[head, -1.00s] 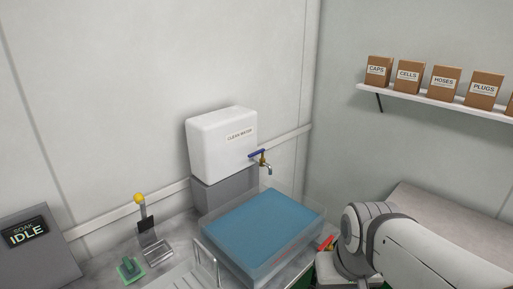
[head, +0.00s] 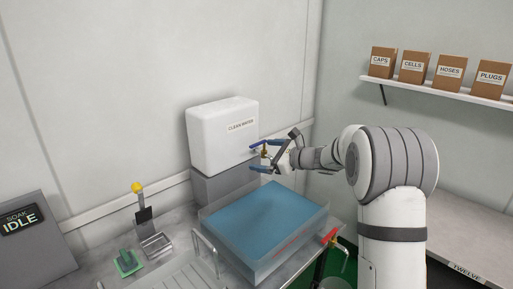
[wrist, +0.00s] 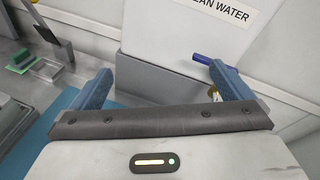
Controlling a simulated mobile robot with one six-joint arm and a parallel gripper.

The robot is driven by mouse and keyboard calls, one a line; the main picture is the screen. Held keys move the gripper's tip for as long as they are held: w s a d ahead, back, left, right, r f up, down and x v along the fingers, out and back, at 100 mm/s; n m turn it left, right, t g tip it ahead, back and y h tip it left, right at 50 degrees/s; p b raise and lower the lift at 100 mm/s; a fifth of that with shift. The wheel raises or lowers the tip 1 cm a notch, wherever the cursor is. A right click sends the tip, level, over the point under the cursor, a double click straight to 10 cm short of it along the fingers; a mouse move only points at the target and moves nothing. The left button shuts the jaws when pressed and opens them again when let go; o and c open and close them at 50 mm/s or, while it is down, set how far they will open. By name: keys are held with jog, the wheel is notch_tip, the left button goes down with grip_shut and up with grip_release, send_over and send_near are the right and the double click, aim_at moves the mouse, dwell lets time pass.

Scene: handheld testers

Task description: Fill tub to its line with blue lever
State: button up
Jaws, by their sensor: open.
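The clear tub (head: 243,262) stands on the counter below the tap with a broad blue surface inside. A faint reddish mark shows on its front wall; I cannot tell how the level compares with it. The white clean water tank (head: 222,135) stands behind on a grey block. Its blue lever shows in the wrist view (wrist: 204,59), close to my right finger; I cannot tell whether they touch. The brass tap is partly hidden by that finger. My gripper (head: 260,156) is open beside the tap, above the tub, with nothing held.
A red-handled valve (head: 330,237) sits at the tub's right front. A yellow-knobbed lever (head: 139,200), a green block (head: 128,263) and a grey panel reading SOAK IDLE (head: 28,238) are at left. A shelf (head: 430,92) with cartons hangs at right.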

aim_at(260, 143)
jog(key=w+d+f+m+t, duration=0.2)
jog(key=w+f+m+t, duration=0.15)
jog(key=w+m, duration=0.4)
jog(key=shift+n+t, duration=0.35)
jog(key=shift+n, duration=0.4)
jog(key=x, duration=0.5)
jog(key=w+d+x, duration=0.1)
jog(key=x, duration=0.2)
jog(key=shift+a+r+p, duration=0.1)
jog(key=shift+r+p, duration=0.2)
